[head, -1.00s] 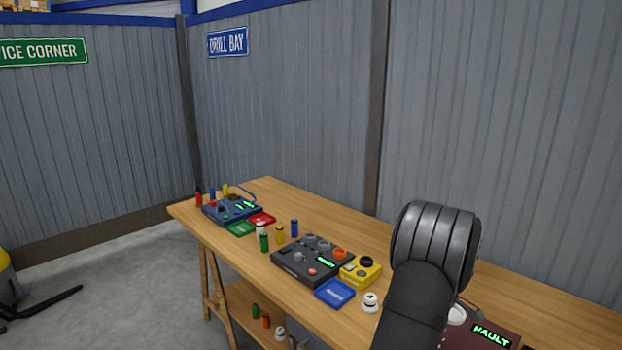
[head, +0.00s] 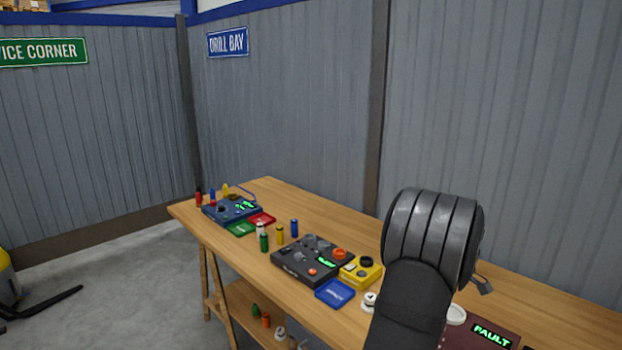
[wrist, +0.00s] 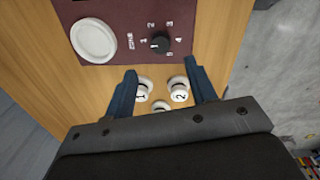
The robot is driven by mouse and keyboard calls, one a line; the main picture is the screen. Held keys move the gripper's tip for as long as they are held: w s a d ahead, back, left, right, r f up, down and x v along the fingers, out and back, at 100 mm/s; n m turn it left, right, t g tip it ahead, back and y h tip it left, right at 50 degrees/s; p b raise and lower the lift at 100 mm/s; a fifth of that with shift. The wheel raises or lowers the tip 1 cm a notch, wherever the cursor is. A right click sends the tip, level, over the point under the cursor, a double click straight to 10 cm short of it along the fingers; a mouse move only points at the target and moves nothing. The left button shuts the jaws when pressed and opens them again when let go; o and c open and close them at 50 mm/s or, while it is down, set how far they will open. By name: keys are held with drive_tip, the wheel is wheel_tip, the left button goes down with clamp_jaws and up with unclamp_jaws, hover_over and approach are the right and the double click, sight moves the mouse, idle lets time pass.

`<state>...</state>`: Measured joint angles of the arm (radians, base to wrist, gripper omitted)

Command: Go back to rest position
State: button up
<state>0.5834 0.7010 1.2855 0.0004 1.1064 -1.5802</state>
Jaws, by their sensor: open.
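My gripper (wrist: 160,88) shows in the wrist view with its two blue fingers spread apart. It is open and empty. Several white numbered pieces, one marked 1 (wrist: 144,90) and one marked 2 (wrist: 179,90), appear between and below the fingers; I cannot tell how far beneath the fingers they are. In the head view my arm stands up at the right and hides part of the table. The fingers are mostly hidden there; a small grey tip shows at the arm's right side.
A maroon panel (wrist: 125,45) with a white round button (wrist: 93,40) and black dial (wrist: 159,43) lies on the wooden table (head: 560,303). A black console (head: 290,262), yellow box (head: 352,280), blue tray (head: 335,292) and blue console (head: 220,217) stand further left. The table's back edge is clear.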

wheel_tip(320, 180, up, 9)
wheel_tip(320, 180, down, 17)
drive_tip(key=shift+w+d+f, duration=0.1)
drive_tip(key=shift+f, duration=0.4)
drive_tip(key=m, duration=0.4)
drive_tip(key=shift+m, duration=0.3)
drive_tip(key=m, duration=0.3)
drive_tip(key=shift+m, duration=0.4)
drive_tip(key=m, duration=0.4)
drive_tip(key=shift+g, duration=0.3)
drive_tip(key=shift+w+m, duration=0.1)
drive_tip(key=shift+m, duration=2.2)
